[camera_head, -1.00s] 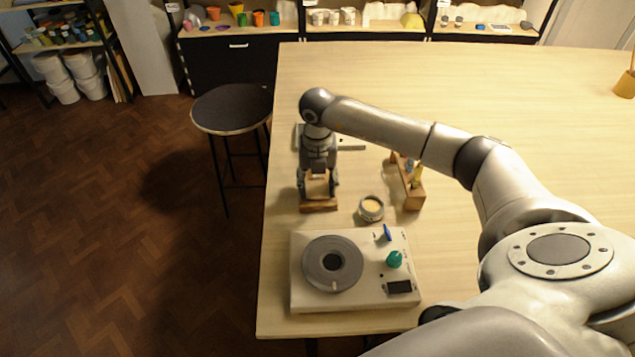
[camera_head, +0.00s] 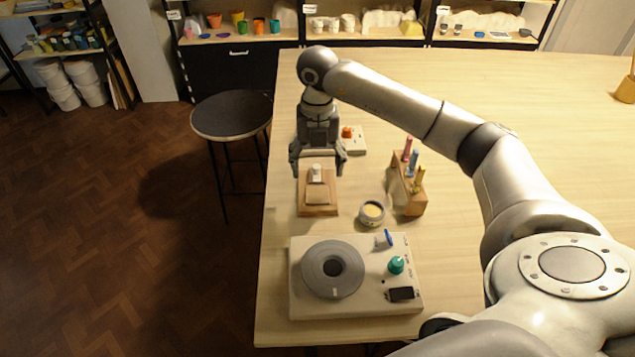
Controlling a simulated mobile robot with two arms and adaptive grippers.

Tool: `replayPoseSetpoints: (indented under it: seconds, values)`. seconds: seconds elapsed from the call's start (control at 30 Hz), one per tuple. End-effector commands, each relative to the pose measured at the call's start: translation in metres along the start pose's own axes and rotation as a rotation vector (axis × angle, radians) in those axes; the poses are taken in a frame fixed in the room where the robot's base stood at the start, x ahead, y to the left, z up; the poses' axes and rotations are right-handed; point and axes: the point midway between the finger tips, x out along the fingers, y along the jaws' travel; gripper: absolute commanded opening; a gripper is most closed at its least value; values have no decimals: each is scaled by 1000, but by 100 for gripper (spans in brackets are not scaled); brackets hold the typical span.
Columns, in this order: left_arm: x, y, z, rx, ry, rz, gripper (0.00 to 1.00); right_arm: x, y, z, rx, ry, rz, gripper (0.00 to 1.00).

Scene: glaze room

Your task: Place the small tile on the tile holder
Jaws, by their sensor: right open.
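A wooden tile holder (camera_head: 318,211) stands near the left edge of the table. A small tan tile (camera_head: 318,193) appears to rest on its front part, and a small white piece (camera_head: 316,173) shows just behind it. I cannot tell whether that white piece belongs to the holder. My right gripper (camera_head: 318,168) is open, its fingers spread to either side above the back of the holder, with nothing visibly gripped. My left gripper is not in view.
A white device with a grey turntable (camera_head: 297,300) stands in front. A small bowl (camera_head: 372,213) and a wooden rack (camera_head: 411,207) with coloured tools are to the right. A white box with an orange knob (camera_head: 347,132) is behind.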

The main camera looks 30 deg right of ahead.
Motion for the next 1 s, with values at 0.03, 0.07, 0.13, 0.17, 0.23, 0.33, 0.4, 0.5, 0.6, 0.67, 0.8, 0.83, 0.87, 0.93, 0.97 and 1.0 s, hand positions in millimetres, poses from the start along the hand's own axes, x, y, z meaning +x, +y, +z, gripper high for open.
replayPoseSetpoints:
  seconds: [0.03, 0.07, 0.13, 0.17, 0.23, 0.33, 0.4, 0.5, 0.6, 0.67, 0.8, 0.83, 0.87, 0.93, 0.97, 1.0]
  values:
    - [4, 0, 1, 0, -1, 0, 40, -8, 0, 0, -1, -3, 2, 73]
    - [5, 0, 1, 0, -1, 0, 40, -13, 0, 0, -1, -3, 2, 73]
    - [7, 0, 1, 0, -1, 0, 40, -23, 0, 0, 0, -2, 1, 73]
    - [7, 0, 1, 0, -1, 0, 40, -27, 0, 0, 0, -2, 2, 73]
    - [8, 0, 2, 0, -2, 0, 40, -33, 0, 0, 1, 0, 0, 73]
    - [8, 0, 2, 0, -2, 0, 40, -38, 0, 0, 1, 0, 0, 73]
    - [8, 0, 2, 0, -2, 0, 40, -39, 0, 0, 1, 0, 0, 73]
    - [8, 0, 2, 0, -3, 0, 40, -39, 0, 0, 1, 0, 0, 73]
    - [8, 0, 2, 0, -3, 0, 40, -39, 0, 0, 0, 1, 0, 73]
    - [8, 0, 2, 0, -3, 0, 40, -39, 0, 0, 0, 1, 0, 73]
    - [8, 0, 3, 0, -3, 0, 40, -39, 0, 0, 0, 1, 0, 73]
    - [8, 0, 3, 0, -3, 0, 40, -39, 0, 0, 0, 1, -1, 73]
    - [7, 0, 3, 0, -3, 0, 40, -39, 0, 0, 0, 1, -1, 73]
    - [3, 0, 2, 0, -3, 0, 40, -44, 0, 0, 0, 1, 0, 73]
    - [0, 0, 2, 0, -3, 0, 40, -47, 0, 0, 0, 0, 0, 73]
    - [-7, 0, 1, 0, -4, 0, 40, -54, 0, 0, 0, 0, 0, 73]
